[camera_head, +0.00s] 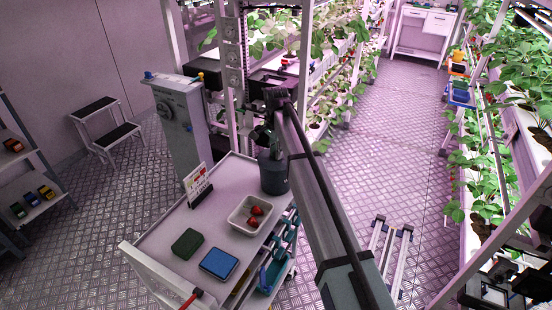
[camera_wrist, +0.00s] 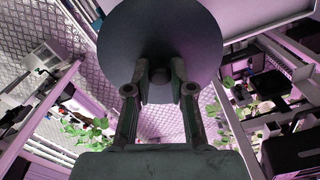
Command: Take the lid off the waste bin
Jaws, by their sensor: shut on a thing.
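The waste bin (camera_head: 273,177) is a dark grey cylinder standing upright at the far end of the white cart. My gripper (camera_head: 264,142) is directly above the bin's top, partly hidden by my arm. In the wrist view the lid (camera_wrist: 160,30) is a dark round disc in front of my gripper (camera_wrist: 160,84). The two fingers are shut on the lid's small knob (camera_wrist: 160,76), one on each side. The lid hides what is behind it. I cannot tell whether the lid touches the bin's rim.
On the cart (camera_head: 160,235) are a white tray (camera_head: 238,222) with red berries, a dark green box (camera_head: 187,243), a blue box (camera_head: 219,264) and a sign (camera_head: 198,182). A grey cabinet (camera_head: 178,120) stands behind.

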